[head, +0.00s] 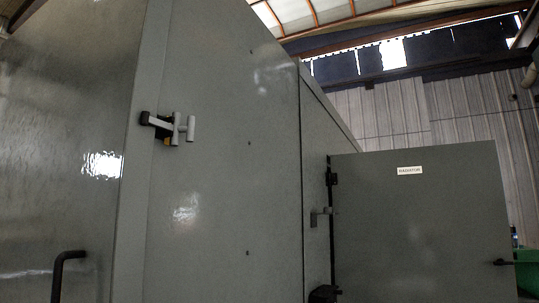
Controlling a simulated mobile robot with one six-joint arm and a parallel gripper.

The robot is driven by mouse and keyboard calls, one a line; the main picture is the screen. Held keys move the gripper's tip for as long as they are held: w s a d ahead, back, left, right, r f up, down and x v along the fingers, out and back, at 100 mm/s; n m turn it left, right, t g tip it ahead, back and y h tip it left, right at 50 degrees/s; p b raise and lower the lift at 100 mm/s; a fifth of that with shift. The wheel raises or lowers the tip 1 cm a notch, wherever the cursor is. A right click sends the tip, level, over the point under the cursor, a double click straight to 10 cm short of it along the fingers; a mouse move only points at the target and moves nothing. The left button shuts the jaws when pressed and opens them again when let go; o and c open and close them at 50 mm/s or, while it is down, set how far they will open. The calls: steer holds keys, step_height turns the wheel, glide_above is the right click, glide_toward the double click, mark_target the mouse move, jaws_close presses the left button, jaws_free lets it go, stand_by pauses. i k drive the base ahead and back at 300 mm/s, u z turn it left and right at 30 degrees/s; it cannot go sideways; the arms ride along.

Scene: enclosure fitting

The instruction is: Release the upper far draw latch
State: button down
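A draw latch (172,128) with a silver T-shaped handle and a dark base sits on the tall grey enclosure at upper left, across the seam beside a panel edge. A small yellowish patch shows behind its handle. The picture does not settle which one is the upper far latch, or whether either is fastened. My gripper is not in view.
The grey RADIATOR door (420,230) stands out from the enclosure at right, with a black hinge-like fitting (332,172) at its left edge and a dark handle (502,262). A black bar handle (66,270) juts out at lower left. A dark fitting (323,293) is at the bottom.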

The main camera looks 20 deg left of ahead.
mark_target(146, 120)
steer(key=u, duration=0.45)
steer(key=i, duration=0.95)
steer(key=u, duration=0.6)
steer(key=k, duration=0.9)
steer(key=u, duration=0.15)
steer(key=i, duration=0.95)
steer(key=z, duration=0.05)
